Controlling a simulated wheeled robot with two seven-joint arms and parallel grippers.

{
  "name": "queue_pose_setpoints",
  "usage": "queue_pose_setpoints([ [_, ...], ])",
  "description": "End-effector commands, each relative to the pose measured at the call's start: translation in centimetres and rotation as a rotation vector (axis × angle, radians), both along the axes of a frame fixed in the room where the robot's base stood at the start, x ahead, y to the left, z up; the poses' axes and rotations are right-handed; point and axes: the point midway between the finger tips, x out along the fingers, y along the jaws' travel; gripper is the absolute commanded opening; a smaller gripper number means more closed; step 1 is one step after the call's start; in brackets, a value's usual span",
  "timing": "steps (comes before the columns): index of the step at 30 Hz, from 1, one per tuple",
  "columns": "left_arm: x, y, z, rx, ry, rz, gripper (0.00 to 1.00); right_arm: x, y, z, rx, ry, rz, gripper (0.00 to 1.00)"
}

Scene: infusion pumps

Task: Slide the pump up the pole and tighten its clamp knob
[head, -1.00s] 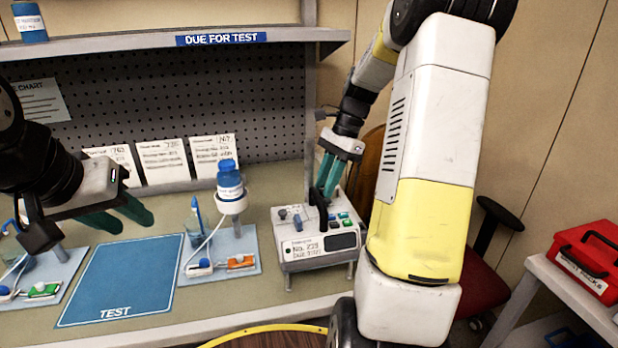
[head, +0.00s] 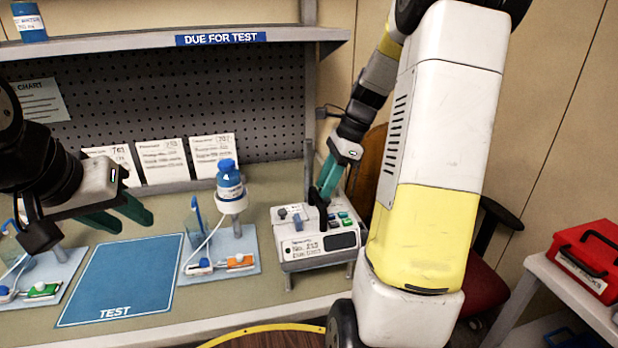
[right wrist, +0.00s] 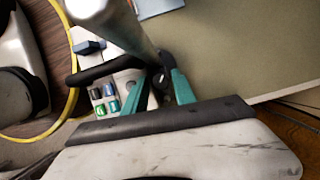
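The pump (head: 320,245) is a white box with a "No. 219" label, a dark display and coloured buttons. My left gripper (head: 138,222) is open and empty above the blue mat. No clamp knob is clearly identifiable. A pale pole (right wrist: 120,22) crosses the wrist view.
The blue TEST mat (head: 125,280) is bare. Beside it, a blue-capped bottle (head: 229,181) sits on a stand with tubing. A grey shelf post (head: 308,165) stands behind the pump. A red case (head: 590,260) rests on a side table at right.

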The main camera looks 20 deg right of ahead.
Motion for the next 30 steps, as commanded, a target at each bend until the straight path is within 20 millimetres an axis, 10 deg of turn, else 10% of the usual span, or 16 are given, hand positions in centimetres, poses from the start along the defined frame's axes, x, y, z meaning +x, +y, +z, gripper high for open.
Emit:
queue_pose_setpoints([
  [30,0.0,0.0,0.0,0.000,0.000,0.000,0.36,-0.4,-3.0,7.2,0.000,0.001,0.000,0.32],
])
